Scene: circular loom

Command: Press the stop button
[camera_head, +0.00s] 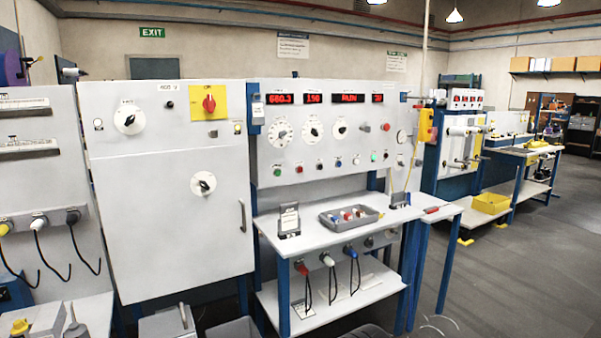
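The upright control panel (325,118) stands in the middle of the head view, with red number displays along its top. A row of small buttons and lamps runs under its dials. A green button (277,171) is at the left of that row, with a red button (299,168) just right of it. A larger red button (385,126) sits higher up at the panel's right. The labels are too small to read, so I cannot tell which one is the stop button. My gripper is not in view, and nothing is seen touching the panel.
A white bench (330,246) juts out below the panel, carrying a grey tray (349,218) of small parts. A grey cabinet (165,215) with a red-and-yellow switch (209,103) stands left of it. Open floor (520,270) lies to the right.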

